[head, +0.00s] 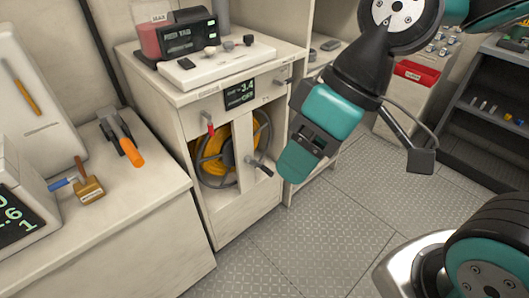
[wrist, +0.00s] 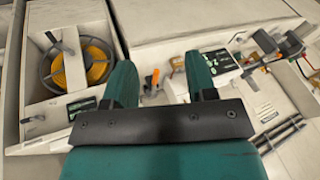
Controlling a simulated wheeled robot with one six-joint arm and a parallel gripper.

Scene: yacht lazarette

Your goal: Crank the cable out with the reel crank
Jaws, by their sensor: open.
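The cable reel (head: 214,166), wound with yellow-orange cable, sits inside the front opening of a cream cabinet. The reel crank (head: 262,166) has a dark grip and sticks out at the right of the upright bar across the opening. My gripper (head: 297,160) is just right of the crank in the head view, pointing down, with nothing seen in it. In the wrist view the gripper (wrist: 160,80) has its two teal fingers apart. There the reel (wrist: 103,72) and crank (wrist: 52,38) lie left of the fingers, outside the gap. Whether finger and crank touch cannot be told.
A small display (head: 240,92) and a red lever (head: 209,124) are on the cabinet front above the reel. A counter (head: 150,222) with an orange-handled tool (head: 133,157) stands left. The plated floor (head: 320,235) before the cabinet is clear. A dark shelf (head: 485,120) is at right.

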